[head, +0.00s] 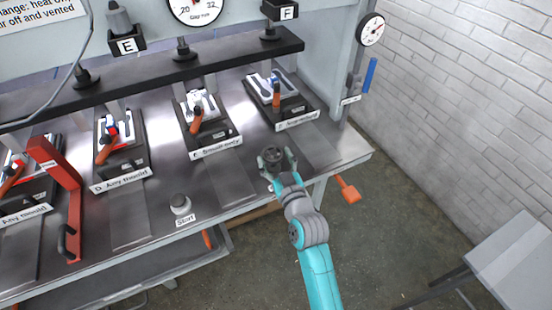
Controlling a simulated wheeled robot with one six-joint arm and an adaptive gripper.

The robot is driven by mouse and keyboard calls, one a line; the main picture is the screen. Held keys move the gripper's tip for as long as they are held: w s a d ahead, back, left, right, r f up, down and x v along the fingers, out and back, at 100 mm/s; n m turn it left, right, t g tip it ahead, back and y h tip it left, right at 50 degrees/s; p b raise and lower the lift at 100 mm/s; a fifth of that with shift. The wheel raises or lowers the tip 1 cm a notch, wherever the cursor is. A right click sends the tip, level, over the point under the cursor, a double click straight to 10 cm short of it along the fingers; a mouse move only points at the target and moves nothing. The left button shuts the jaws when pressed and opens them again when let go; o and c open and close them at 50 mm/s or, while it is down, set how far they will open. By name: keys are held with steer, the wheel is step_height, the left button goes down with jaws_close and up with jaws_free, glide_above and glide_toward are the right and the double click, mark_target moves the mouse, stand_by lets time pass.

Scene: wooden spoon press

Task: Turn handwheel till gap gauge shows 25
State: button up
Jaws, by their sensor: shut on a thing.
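The gap gauge (193,8) is a white dial on the press frame at the top. The frame edge cuts it off; 20 and 22 show at its lower rim, but I cannot read where its needle points. My gripper (273,160) is at the front right edge of the steel bench, at the end of my teal and grey arm. Its fingers are shut on a small dark round part (272,154). I cannot tell whether this belongs to the handwheel, and no full wheel rim shows.
Several moulds with orange handles, such as the small-only one (208,125), stand on the bench (345,150). A red bracket (60,185) and Start button (180,204) are at left. An orange paddle (347,190) juts out right. A grey table (515,260) stands lower right.

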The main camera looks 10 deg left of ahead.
steer(key=shift+s+a+f+m+t+h, duration=0.1)
steer(key=shift+m+t+h, duration=0.3)
steer(key=shift+m+h, duration=0.35)
steer(key=shift+a+m+t+h, duration=0.1)
steer(key=shift+m+t+h, duration=0.35)
steer(key=shift+h, duration=0.5)
steer(key=o, duration=0.9)
steer(key=shift+o, duration=0.2)
steer(key=v, duration=1.2)
steer(key=shift+d, duration=0.1)
